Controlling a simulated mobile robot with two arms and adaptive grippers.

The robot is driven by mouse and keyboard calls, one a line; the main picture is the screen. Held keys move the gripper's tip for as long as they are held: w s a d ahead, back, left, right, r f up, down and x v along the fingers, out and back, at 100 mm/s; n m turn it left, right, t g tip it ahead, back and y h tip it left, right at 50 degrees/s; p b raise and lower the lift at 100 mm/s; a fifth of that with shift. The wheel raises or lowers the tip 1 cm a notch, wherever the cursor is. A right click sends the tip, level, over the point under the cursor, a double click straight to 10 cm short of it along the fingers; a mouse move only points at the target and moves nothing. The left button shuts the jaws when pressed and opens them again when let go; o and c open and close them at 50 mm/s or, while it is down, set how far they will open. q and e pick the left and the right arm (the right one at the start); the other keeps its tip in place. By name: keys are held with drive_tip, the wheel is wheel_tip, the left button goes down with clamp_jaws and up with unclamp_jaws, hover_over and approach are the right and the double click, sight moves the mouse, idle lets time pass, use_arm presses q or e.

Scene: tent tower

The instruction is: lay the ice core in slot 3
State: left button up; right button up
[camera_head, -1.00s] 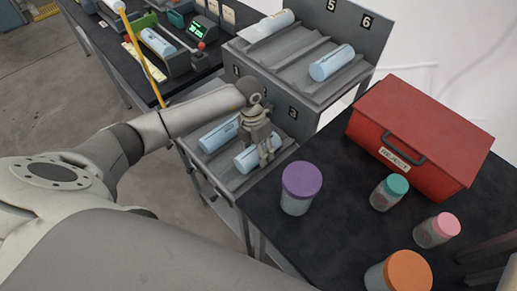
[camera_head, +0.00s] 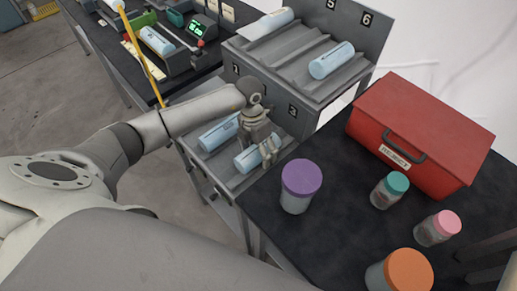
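A pale blue ice core (camera_head: 245,164) lies in the lower tier of the grey rack (camera_head: 228,182), in the trough on the side of the label 3 (camera_head: 292,111). My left gripper (camera_head: 267,152) is right above this core, with its fingers spread and reaching down over it. The fingers hide part of the core, and I cannot tell whether they touch it. Another ice core (camera_head: 215,137) lies in the neighbouring trough to the left. My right gripper is not in view.
The rack's upper tier holds an ice core (camera_head: 332,61) below label 6 and another (camera_head: 277,19) further left. The black table (camera_head: 330,225) bears a red box (camera_head: 420,125), a purple-lidded jar (camera_head: 299,188) and several other jars. Equipment stands on the back bench.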

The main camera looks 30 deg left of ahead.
use_arm(q)
drive_tip(key=shift+a, duration=0.15)
wheel_tip(320, 180, up, 12)
drive_tip(key=a, duration=0.1)
drive_tip(key=shift+w+a, duration=0.35)
drive_tip(key=shift+f, duration=0.1)
idle(0.5)
